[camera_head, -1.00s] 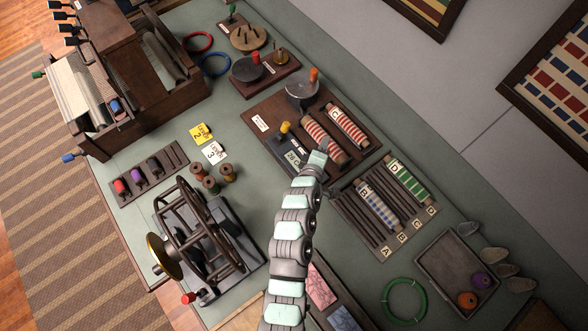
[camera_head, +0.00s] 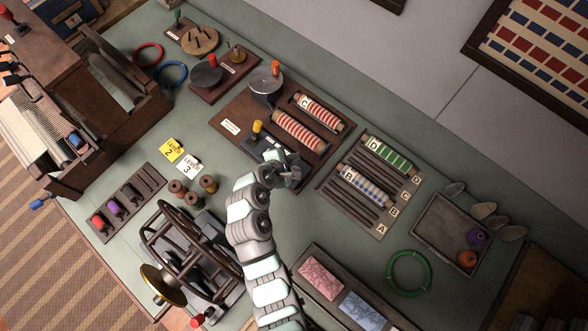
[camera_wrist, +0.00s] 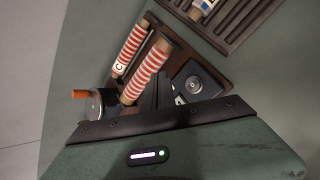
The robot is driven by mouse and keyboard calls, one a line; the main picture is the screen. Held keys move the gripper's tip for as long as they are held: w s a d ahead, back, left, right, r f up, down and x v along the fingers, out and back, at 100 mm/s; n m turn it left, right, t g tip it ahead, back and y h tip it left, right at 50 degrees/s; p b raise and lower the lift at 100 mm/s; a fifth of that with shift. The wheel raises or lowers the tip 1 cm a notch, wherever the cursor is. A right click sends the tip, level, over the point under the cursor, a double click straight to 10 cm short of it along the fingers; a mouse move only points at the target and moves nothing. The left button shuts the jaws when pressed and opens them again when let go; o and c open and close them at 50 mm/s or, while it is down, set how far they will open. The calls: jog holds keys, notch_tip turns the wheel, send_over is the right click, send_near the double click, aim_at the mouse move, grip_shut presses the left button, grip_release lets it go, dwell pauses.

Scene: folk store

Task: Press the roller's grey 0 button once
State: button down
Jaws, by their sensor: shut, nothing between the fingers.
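The roller unit is a dark brown board (camera_head: 229,104) with two red-and-white striped rollers (camera_head: 299,131), a grey crank disc with an orange knob, and a dark box with a yellow knob (camera_head: 257,126). In the wrist view the grey 0 button (camera_wrist: 194,84) shows on a dark square block, right of the striped rollers (camera_wrist: 146,72). In the head view I cannot make the button out; my gripper (camera_head: 282,160) covers that end of the board. In the wrist view my gripper's dark fingers (camera_wrist: 164,93) are shut and empty, left of the button. Whether they touch anything is unclear.
A rack (camera_head: 342,204) with blue-patterned and green rollers stands right of the board. Spools (camera_head: 193,187) and a wheel frame (camera_head: 190,240) stand lower left. A green ring (camera_head: 409,273) and a grey tray (camera_head: 432,236) lie at right.

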jog(key=shift+f, duration=0.1)
notch_tip(320, 180, down, 8)
jog(key=b, duration=0.6)
jog(key=shift+f, duration=0.3)
jog(key=shift+f, duration=0.1)
dwell(1.5)
jog(key=shift+f, duration=0.3)
jog(key=shift+f, duration=0.5)
dwell(0.6)
jog(key=shift+r+p, duration=0.7)
jog(key=shift+r, duration=0.2)
jog(key=shift+r, duration=0.1)
